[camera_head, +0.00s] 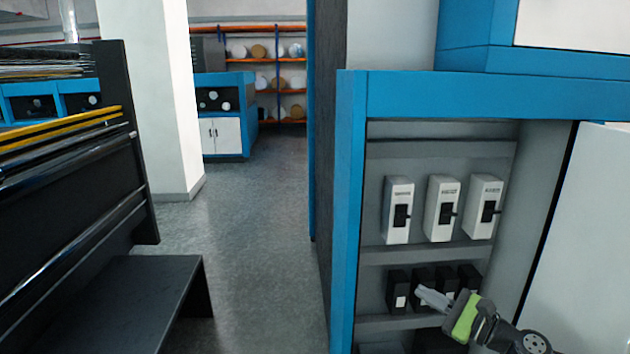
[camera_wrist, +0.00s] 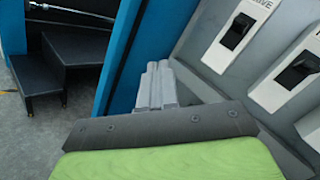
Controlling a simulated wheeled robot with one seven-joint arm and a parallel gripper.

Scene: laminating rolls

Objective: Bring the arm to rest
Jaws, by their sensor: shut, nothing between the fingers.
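My gripper (camera_head: 432,298) shows at the lower right of the head view, in front of the open electrical cabinet (camera_head: 345,220). Its grey fingers are together with nothing between them, and its body is green and grey. In the wrist view the closed fingers (camera_wrist: 157,85) point toward the blue cabinet edge. In the head view the fingers overlap the row of small black modules (camera_head: 397,290); I cannot tell whether they touch. Three white switch boxes (camera_head: 398,210) with black levers sit on the rail above my gripper.
A cabinet door panel (camera_head: 590,230) stands at the right. A black step (camera_head: 120,300) and a machine with yellow and black bars (camera_head: 60,130) stand at the left. A white pillar (camera_head: 160,100) is behind them. Grey floor (camera_head: 255,220) is free between. Shelves with rolls (camera_head: 280,75) are at the back.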

